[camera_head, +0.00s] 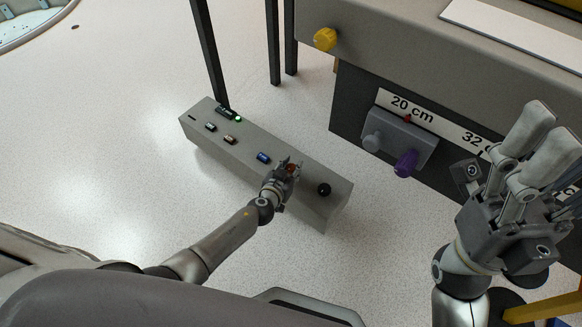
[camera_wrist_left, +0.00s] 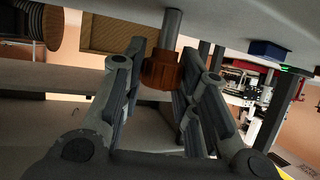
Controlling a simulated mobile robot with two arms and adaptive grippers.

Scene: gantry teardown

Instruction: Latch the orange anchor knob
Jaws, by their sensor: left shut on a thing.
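The orange anchor knob (camera_wrist_left: 160,70) sits on a short metal shaft on the long grey control box (camera_head: 316,213). In the left wrist view it lies between the fingers of my left gripper (camera_wrist_left: 157,88). In the head view, my left gripper (camera_head: 287,167) is at the right part of the box top and is shut on the knob. The fingers mostly hide the knob there, with only a bit of orange-red showing. My right gripper (camera_head: 505,165) is open and empty at the right, its fingers spread in front of the gantry side.
The box also carries a blue part (camera_head: 264,157), a black knob (camera_head: 324,189) and a green light (camera_head: 238,119). Right of it, the gantry has a yellow knob (camera_head: 325,39), a grey block (camera_head: 398,138) with a purple handle (camera_head: 405,163), and a "20 cm" label. Open floor lies left.

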